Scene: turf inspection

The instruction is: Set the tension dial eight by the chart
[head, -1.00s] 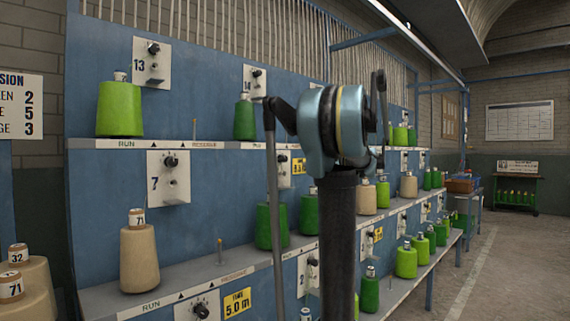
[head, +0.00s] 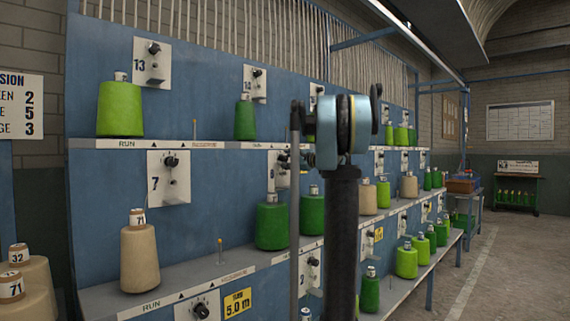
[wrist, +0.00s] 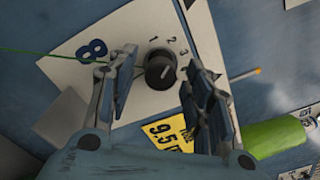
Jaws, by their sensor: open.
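In the wrist view the plate (wrist: 125,60) with a blue 8 carries a round black dial (wrist: 160,70) with the marks 1, 2 and 3. A pale mark on the knob points toward the right, near the 3 side. My gripper (wrist: 161,66) is open, one finger on each side of the dial; contact cannot be told. In the head view a white plate (head: 279,178), partly hidden by my arm, sits on the blue frame.
A thin green thread (wrist: 45,53) runs in from the left. Shelves with cones (head: 120,108) line the blue frame; the aisle (head: 500,260) at right is clear.

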